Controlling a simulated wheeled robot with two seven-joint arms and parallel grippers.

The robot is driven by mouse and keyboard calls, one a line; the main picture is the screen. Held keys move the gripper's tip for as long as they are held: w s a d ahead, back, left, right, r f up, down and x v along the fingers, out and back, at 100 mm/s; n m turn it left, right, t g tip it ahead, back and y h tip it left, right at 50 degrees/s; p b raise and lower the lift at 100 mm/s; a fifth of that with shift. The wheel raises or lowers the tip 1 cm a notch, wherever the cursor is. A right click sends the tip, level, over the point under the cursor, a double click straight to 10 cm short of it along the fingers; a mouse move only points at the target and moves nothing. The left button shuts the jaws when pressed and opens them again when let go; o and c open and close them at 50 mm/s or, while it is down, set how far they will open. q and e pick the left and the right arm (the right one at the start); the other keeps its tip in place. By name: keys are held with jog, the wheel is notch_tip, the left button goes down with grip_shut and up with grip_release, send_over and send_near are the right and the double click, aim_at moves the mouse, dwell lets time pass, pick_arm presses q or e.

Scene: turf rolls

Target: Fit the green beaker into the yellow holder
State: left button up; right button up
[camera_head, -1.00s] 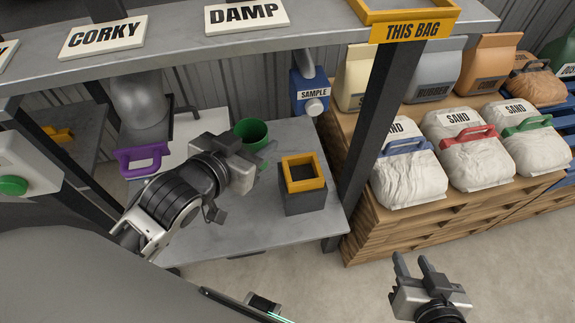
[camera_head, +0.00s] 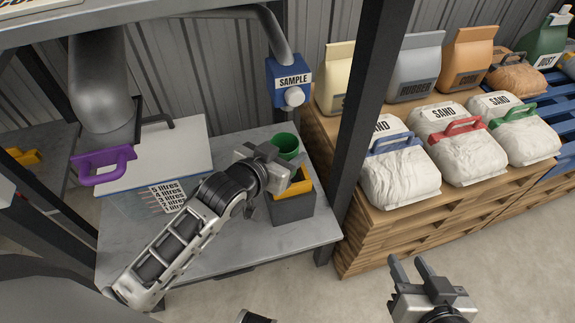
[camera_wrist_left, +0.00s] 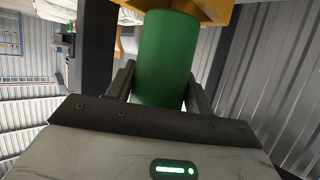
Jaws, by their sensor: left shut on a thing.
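The green beaker (camera_head: 286,142) is upright between the fingers of my left gripper (camera_head: 293,169), which is shut on it. In the left wrist view the beaker (camera_wrist_left: 165,60) fills the space between the fingers, and its far end meets the yellow holder (camera_wrist_left: 215,10). In the head view the yellow holder (camera_head: 294,186) sits on a dark grey block just below the gripper and beaker. The gripper hides part of both, so I cannot tell whether the beaker's lower end is inside the opening. My right gripper (camera_head: 408,262) is open and empty over the floor.
A blue SAMPLE dispenser (camera_head: 290,78) hangs just behind the beaker. A dark post (camera_head: 365,110) stands to the right. Sand bags (camera_head: 398,175) lie on pallets at right.

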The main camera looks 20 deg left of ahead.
pick_arm(q)
jog(key=shift+w+d+f, duration=0.25)
jog(key=shift+w+f, duration=0.05)
jog(key=shift+f, duration=0.15)
jog(key=shift+f+b, duration=0.6)
jog(key=shift+f, duration=1.1)
jog(key=o, duration=1)
jog(key=shift+s+r, duration=0.2)
jog(key=shift+s, duration=0.05)
jog(key=p+v, duration=0.2)
jog(key=v, duration=0.9)
jog(key=shift+n+g, duration=0.6)
jog(key=shift+g, duration=0.3)
jog(key=s+d, duration=0.1)
jog(key=s, duration=0.1)
jog(key=s+d+f, duration=0.1)
jog(key=s, duration=0.1)
jog(key=s+d, duration=0.1)
jog(key=s, duration=0.1)
jog(key=shift+s+d+f, duration=0.15)
jog(key=shift+s+f, duration=0.2)
jog(key=shift+f, duration=0.05)
